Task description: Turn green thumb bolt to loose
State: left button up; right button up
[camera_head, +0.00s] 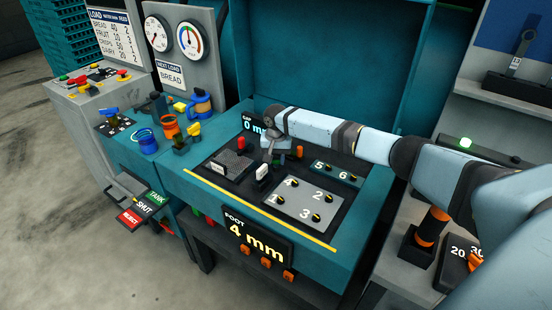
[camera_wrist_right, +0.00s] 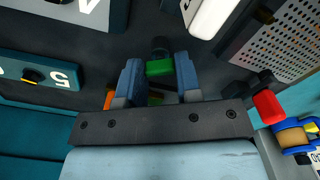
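In the right wrist view, the green thumb bolt (camera_wrist_right: 159,68) sits between the two blue-grey fingers of my right gripper (camera_wrist_right: 158,72). A finger stands close on each side of it; I cannot tell whether both touch it. A dark round part lies just beyond the bolt. In the head view, my right gripper (camera_head: 274,152) points down at the back middle of the dark panel (camera_head: 222,187), and the green bolt is hidden there. My left gripper is not in view.
An orange knob (camera_head: 299,151) and a red knob (camera_head: 241,143) stand on either side of my right gripper. A white-faced lever (camera_head: 262,173) stands in front. A numbered grey plate (camera_head: 305,203) and a teal plate marked 5 and 6 (camera_head: 334,172) lie to the right.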

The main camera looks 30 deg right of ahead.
jog(key=shift+c, duration=1.4)
